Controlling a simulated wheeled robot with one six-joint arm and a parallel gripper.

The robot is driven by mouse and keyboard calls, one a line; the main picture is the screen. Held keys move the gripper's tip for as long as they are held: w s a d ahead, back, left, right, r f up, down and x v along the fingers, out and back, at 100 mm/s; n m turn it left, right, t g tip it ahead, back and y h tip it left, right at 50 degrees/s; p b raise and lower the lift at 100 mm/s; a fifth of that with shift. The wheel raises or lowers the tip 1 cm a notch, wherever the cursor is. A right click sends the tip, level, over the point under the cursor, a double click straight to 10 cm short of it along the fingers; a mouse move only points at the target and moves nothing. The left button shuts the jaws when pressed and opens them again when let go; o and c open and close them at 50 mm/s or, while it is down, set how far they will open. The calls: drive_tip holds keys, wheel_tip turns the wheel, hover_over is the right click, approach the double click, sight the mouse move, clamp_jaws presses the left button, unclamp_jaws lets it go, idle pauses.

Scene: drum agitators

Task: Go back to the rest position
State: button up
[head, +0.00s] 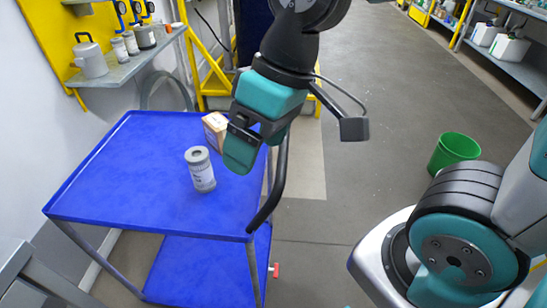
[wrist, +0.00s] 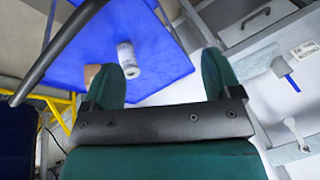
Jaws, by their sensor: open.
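My gripper (head: 243,146) is open and empty. In the head view it hangs in the air over the right part of the blue cart, its fingers pointing down. In the wrist view the two teal fingers of my gripper (wrist: 165,80) are spread wide, with nothing between their tips. A grey-white cylindrical canister (head: 201,172) stands upright on the blue cart (head: 125,185), left of my gripper and apart from it. The canister also shows in the wrist view (wrist: 128,58), beyond the fingers.
A cardboard box (head: 215,130) on the cart is partly hidden behind my gripper. A wall shelf (head: 125,68) with a grey jug (head: 90,58) and several cans is at the upper left. A green bin (head: 453,152) stands on the floor at right. The grey floor between is clear.

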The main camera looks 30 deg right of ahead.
drive_tip(key=shift+n+g, duration=0.3)
drive_tip(key=shift+s+a+r+p, duration=0.1)
drive_tip(key=shift+s+r+p, duration=0.2)
drive_tip(key=shift+s, duration=0.5)
drive_tip(key=shift+s+r+p, duration=0.25)
drive_tip(key=shift+s+p, duration=0.1)
drive_tip(key=shift+s, duration=0.5)
drive_tip(key=shift+s+a+r+p, duration=0.1)
drive_tip(key=shift+s+r+p, duration=0.2)
drive_tip(key=shift+s, duration=0.5)
